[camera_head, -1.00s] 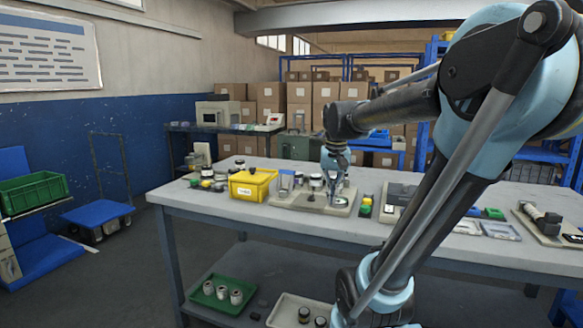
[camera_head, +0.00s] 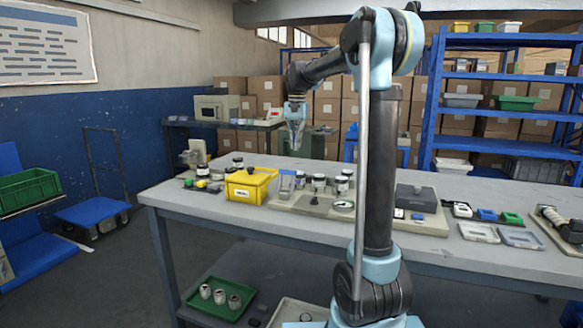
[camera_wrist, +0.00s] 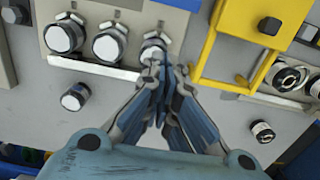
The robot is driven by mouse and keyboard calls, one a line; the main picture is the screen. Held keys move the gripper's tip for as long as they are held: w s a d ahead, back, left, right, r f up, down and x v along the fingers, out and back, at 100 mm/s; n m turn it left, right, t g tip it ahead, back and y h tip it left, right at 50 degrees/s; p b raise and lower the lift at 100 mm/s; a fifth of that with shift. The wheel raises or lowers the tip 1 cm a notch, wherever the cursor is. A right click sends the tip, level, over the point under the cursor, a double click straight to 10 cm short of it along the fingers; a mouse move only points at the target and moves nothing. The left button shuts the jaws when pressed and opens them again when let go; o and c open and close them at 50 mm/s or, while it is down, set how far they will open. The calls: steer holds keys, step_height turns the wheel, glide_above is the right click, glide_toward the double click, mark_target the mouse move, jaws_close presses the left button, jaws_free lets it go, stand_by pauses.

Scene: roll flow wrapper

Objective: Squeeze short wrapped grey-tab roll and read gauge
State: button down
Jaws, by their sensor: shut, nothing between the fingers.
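Several short rolls with dark and pale ends stand in a row on the beige fixture (camera_head: 280,203), one of them a roll (camera_head: 319,182) near its middle. The wrist view shows pale round ends in a row, including a left roll (camera_wrist: 63,37) and a middle roll (camera_wrist: 109,44). I cannot tell which roll has the grey tab. A round pale-faced dial (camera_head: 343,205) sits at the fixture's front right; its reading is too small to make out. My gripper (camera_head: 296,147) is shut and empty, raised above the table behind the row. Its closed fingers (camera_wrist: 170,68) also show in the wrist view.
A yellow bin (camera_head: 240,188) stands left of the fixture. A loose roll (camera_wrist: 75,97) stands apart from the row. A green tray (camera_head: 232,311) with rolls sits on the lower shelf.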

steer(key=shift+w, duration=0.2)
steer(key=f, duration=1)
steer(key=shift+s+a, duration=0.15)
steer(key=shift+s, duration=0.1)
steer(key=shift+s+a+r, duration=0.25)
steer(key=shift+s, duration=0.35)
steer(key=shift+s+a+r, duration=0.2)
steer(key=shift+s+r, duration=0.1)
steer(key=shift+s, duration=0.25)
steer(key=shift+s+a+r, duration=0.25)
steer(key=shift+s, duration=0.35)
steer(key=shift+s+d, duration=0.1)
steer(key=shift+s, duration=0.05)
